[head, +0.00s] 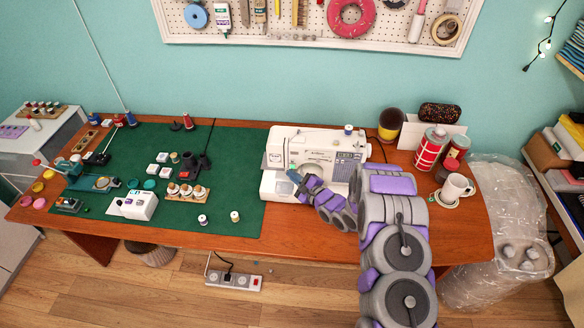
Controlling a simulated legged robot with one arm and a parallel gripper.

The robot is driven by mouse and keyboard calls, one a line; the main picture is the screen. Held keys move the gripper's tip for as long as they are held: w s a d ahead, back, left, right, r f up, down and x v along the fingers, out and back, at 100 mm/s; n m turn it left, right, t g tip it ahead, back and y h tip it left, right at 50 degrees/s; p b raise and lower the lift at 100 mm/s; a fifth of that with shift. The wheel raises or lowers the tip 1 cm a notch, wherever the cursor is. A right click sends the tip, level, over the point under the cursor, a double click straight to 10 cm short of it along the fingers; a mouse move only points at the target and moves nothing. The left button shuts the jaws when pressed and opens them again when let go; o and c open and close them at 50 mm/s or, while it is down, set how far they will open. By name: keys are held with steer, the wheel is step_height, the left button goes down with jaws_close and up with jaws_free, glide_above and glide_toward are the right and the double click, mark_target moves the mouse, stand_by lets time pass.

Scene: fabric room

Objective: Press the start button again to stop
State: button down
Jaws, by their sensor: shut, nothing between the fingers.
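The white sewing machine (338,143) stands on the wooden table, at the right end of the green mat. My arm reaches in from the lower right. My gripper (294,176) is at the left part of the machine, close in front of its needle area, and looks shut and empty. A small green spot (292,167) shows on the machine right beside the fingertips; I cannot tell whether they touch it. The start button cannot be made out for certain at this size, and my arm hides part of the machine's lower front.
The green mat (235,200) holds spools, small boxes and tools, mostly at the left. A white mug (455,188), a red tin (430,148) and a dark round-topped container (390,122) stand right of the machine. A pegboard (315,38) hangs behind. A power strip (234,280) lies on the floor.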

steer(key=s+p, duration=0.1)
steer(key=s, duration=0.4)
steer(key=shift+s, duration=0.4)
steer(key=shift+a, duration=0.1)
stand_by(0.5)
steer(key=d+r+n+g+h, duration=0.3)
steer(key=d+r+n+h, duration=0.5)
steer(key=d+r+h, duration=0.5)
steer(key=s+d+r+n+g, duration=0.1)
steer(key=s+d+r+g, duration=0.2)
steer(key=s, duration=0.4)
steer(key=s+d+r+n+g, duration=0.1)
steer(key=s+d+r+n, duration=0.15)
steer(key=s+d, duration=0.3)
steer(key=s+a+r+n+g, duration=0.1)
steer(key=s+r+n+g, duration=0.1)
steer(key=s, duration=0.9)
steer(key=s+a+r+n+g+b, duration=0.1)
steer(key=s+r+n+g, duration=0.1)
steer(key=s, duration=1)
steer(key=s+a+r+n+g+y, duration=0.1)
steer(key=s+r+n+g, duration=0.1)
steer(key=s, duration=0.9)
step_height(320, 180, up, 3)
steer(key=shift+s+f+g, duration=0.15)
steer(key=shift+g, duration=0.45)
